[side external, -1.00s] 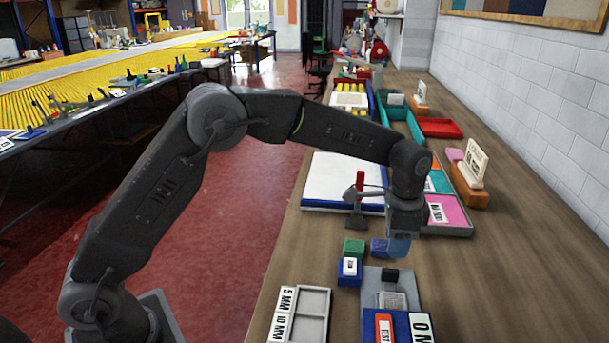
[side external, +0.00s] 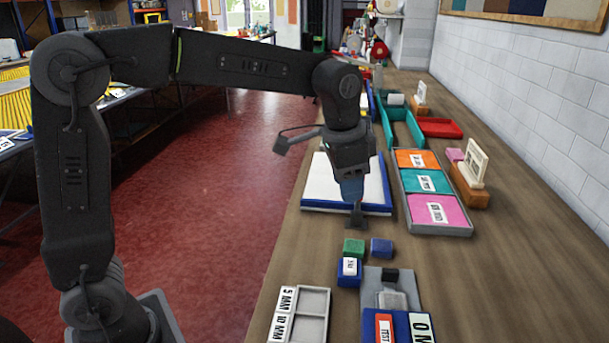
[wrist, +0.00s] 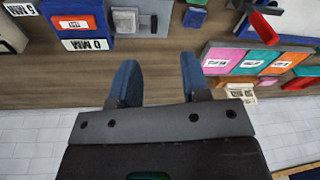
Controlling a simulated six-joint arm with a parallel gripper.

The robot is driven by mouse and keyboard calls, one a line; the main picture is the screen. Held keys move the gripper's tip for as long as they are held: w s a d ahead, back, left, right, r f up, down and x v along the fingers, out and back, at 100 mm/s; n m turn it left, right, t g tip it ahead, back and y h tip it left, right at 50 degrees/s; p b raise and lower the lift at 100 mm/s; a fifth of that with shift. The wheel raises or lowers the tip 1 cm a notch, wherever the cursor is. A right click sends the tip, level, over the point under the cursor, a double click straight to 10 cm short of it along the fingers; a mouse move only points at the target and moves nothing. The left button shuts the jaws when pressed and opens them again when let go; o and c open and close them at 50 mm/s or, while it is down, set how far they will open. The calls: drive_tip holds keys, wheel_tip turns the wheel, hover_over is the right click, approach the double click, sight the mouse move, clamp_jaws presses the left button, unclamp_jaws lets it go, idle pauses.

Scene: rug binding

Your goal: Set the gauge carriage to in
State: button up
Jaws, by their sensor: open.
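The gauge is a grey plate (side external: 373,274) near the front of the bench. A black block (side external: 391,274) and a light grey block (side external: 392,299) sit on it; I cannot tell for certain which is the carriage. In the wrist view, the light grey block (wrist: 125,20) is at the top, left of centre, with the black block to its right. A red TEST label (side external: 385,329) and a 0 MM label (side external: 421,328) stand at its near end. My gripper (side external: 356,222) is above the bench, beyond the gauge. Its blue fingers (wrist: 160,64) are apart and empty.
Green (side external: 354,246) and blue (side external: 381,248) blocks and a blue labelled holder (side external: 348,274) stand just beyond the gauge. A grey tray (side external: 312,316) is to its left. Behind are a white board (side external: 322,186) and a tray of coloured cards (side external: 458,229).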

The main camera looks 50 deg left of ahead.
drive_tip(key=s+a+r+n+t, duration=0.1)
drive_tip(key=s+a+r+n, duration=0.1)
drive_tip(key=s, duration=0.5)
drive_tip(key=shift+a, duration=0.45)
drive_tip(key=m+g, duration=0.3)
drive_tip(key=m, duration=0.2)
hover_over(391, 270)
wheel_tip(391, 270, down, 10)
wheel_tip(391, 270, down, 14)
drive_tip(key=shift+f, duration=0.1)
clamp_jaws()
